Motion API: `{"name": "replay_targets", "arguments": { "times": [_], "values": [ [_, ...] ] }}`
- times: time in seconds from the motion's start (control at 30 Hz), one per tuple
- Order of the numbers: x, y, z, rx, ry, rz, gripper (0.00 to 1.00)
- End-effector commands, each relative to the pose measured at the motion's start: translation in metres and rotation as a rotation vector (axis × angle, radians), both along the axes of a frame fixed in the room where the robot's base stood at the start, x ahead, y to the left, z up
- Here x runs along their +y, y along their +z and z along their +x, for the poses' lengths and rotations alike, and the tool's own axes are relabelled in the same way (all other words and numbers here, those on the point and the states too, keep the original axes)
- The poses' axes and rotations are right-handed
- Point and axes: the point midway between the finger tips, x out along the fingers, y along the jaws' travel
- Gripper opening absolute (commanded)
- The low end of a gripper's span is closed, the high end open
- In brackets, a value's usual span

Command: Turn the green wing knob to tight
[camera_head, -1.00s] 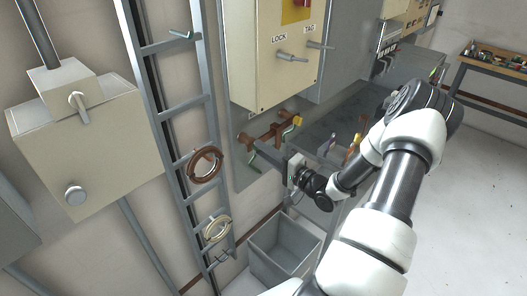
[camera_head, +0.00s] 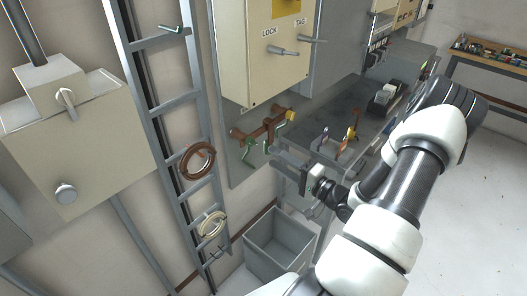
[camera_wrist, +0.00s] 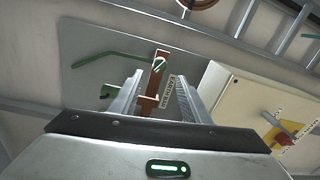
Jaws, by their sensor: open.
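In the wrist view, a copper bar (camera_wrist: 152,88) stands out from a grey panel. A green lead runs from the left to a lug (camera_wrist: 158,65) on the bar's upper part. A small green part, possibly the wing knob (camera_wrist: 107,90), shows just left of my left finger and is partly hidden. My gripper (camera_wrist: 157,88) is open and empty, its fingers pointing at the panel with the bar in line between them. In the head view, the copper bar (camera_head: 262,127) has green parts (camera_head: 248,149) near both ends; my gripper (camera_head: 282,155) is just below and right of it.
A grey shelf (camera_head: 335,115) with small tools is at the right. A ladder rack (camera_head: 170,100) with hanging coils is at the left. An open grey bin (camera_head: 280,243) stands below.

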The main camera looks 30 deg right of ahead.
Motion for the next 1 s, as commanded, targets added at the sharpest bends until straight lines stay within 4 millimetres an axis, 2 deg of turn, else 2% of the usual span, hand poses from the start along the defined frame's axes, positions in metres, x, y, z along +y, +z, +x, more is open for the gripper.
{"name": "replay_targets", "arguments": {
  "times": [0.1, 0.2, 0.4, 0.6, 1.0],
  "values": [
    [-0.011, -0.002, -0.028, 0.001, -0.004, 0.0, 0.43],
    [-0.019, -0.003, -0.048, 0.0, -0.004, -0.001, 0.43],
    [-0.028, -0.005, -0.073, 0.0, -0.002, -0.001, 0.43],
    [-0.029, -0.005, -0.081, 0.0, 0.0, 0.0, 0.43],
    [-0.029, -0.005, -0.081, 0.0, 0.0, 0.0, 0.43]
  ]
}}
